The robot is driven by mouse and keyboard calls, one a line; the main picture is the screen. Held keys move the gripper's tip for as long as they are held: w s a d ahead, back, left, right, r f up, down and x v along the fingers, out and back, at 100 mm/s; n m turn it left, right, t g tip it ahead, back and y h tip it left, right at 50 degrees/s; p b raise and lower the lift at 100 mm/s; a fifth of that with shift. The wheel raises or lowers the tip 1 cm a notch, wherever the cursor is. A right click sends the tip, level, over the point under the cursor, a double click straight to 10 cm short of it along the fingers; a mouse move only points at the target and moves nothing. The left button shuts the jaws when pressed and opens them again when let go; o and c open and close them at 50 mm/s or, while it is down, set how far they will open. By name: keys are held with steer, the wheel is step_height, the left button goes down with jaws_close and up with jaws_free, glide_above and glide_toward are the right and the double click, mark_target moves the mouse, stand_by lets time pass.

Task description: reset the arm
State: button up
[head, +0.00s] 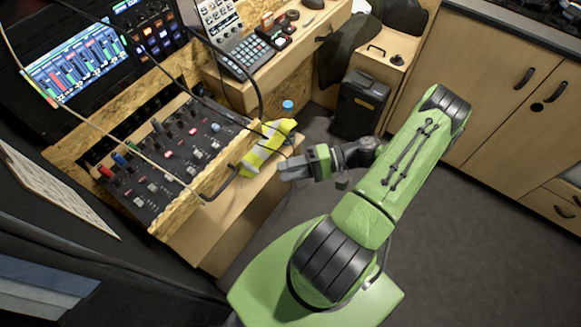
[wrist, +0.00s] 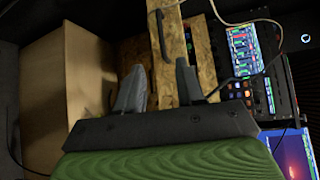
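My green arm reaches across from the lower middle of the head view, bent at the elbow. My gripper (head: 283,168) is beside the wooden desk edge, near the yellow bottle with the blue cap (head: 268,146). In the wrist view the two grey fingers of my gripper (wrist: 160,85) stand clearly apart, with nothing seen held between them. The bottle does not show clearly in the wrist view. Whether the gripper touches the desk cannot be told.
A mixing console (head: 165,160) sits in the desk at left, with a screen (head: 75,65) behind it. A black case (head: 360,103) stands beyond my gripper. Cabinets (head: 515,90) line the right. Cables hang over the desk. Grey floor is clear at lower right.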

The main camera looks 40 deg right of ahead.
steer(key=shift+d, duration=0.1)
stand_by(0.4)
steer(key=a+r+n+g+h+p, duration=0.25)
steer(key=a+r+g+h, duration=0.2)
steer(key=r, duration=0.45)
steer(key=a+r+n+g+h+p, duration=0.2)
steer(key=a+r+n+g+h, duration=0.15)
steer(key=r+h, duration=0.45)
steer(key=s+a+r+t+h+p, duration=0.1)
steer(key=s+r+t, duration=0.2)
steer(key=r, duration=0.4)
steer(key=s+a+r+n+t, duration=0.1)
steer(key=s+a+r+t, duration=0.1)
steer(key=s+r, duration=0.3)
step_height(320, 180, up, 2)
steer(key=shift+a+r+n+t+h+p, duration=0.2)
steer(key=shift+a+n+t+h+p, duration=0.1)
steer(key=shift+t+h+p, duration=0.1)
